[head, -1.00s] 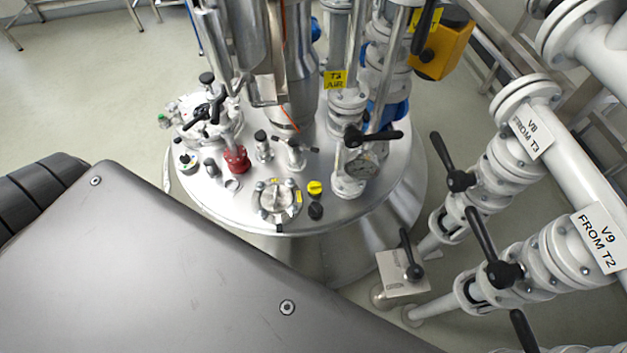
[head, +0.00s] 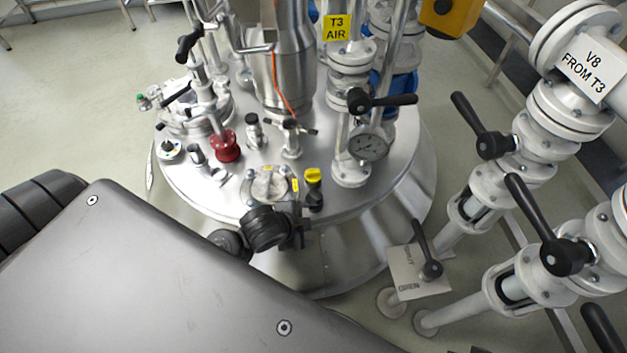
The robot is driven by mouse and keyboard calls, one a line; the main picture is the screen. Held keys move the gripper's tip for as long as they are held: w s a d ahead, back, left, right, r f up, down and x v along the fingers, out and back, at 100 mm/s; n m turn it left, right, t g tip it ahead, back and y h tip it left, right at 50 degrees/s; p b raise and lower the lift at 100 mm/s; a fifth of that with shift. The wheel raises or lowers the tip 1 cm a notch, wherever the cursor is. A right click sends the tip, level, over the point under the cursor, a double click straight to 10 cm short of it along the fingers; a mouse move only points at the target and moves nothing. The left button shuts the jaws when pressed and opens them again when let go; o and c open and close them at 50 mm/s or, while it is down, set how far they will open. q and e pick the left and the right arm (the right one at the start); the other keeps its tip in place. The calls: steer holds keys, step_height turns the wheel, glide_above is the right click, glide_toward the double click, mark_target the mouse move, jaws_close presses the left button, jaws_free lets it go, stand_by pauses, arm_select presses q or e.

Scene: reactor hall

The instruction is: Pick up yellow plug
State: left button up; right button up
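The yellow plug (head: 313,175) is a small yellow-topped knob near the front edge of the round steel tank lid (head: 355,208). A black fitting (head: 315,199) shows just below it in the picture. A black gripper with its wrist, which I take as my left gripper (head: 297,226), reaches in from the lower left over the lid's front rim. It is just below and left of the plug and appears apart from it. Its fingers are small and dark, so its opening is unclear. My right gripper is not in view.
A round clamped port (head: 269,186) sits left of the plug, and a red fitting (head: 226,147) farther left. A pressure gauge (head: 368,146) and pipe stand to the right. Valves with black handles (head: 492,145) line the right side.

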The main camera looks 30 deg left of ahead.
arm_select(q)
steer(key=w+d+r+m+t+h, duration=0.1)
steer(key=w+d+m+h, duration=0.15)
steer(key=w+m, duration=0.75)
steer(key=m+g, duration=0.4)
steer(key=m, duration=2)
glide_toward(313, 175)
steer(key=a, duration=0.2)
steer(key=shift+h, duration=0.35)
steer(key=b+x, duration=0.1)
steer(key=x, duration=0.5)
steer(key=shift+w+d+f, duration=0.1)
steer(key=shift+w, duration=0.15)
steer(key=shift+b+x, duration=0.3)
steer(key=shift+x, duration=2.3)
steer(key=shift+d+f, duration=0.25)
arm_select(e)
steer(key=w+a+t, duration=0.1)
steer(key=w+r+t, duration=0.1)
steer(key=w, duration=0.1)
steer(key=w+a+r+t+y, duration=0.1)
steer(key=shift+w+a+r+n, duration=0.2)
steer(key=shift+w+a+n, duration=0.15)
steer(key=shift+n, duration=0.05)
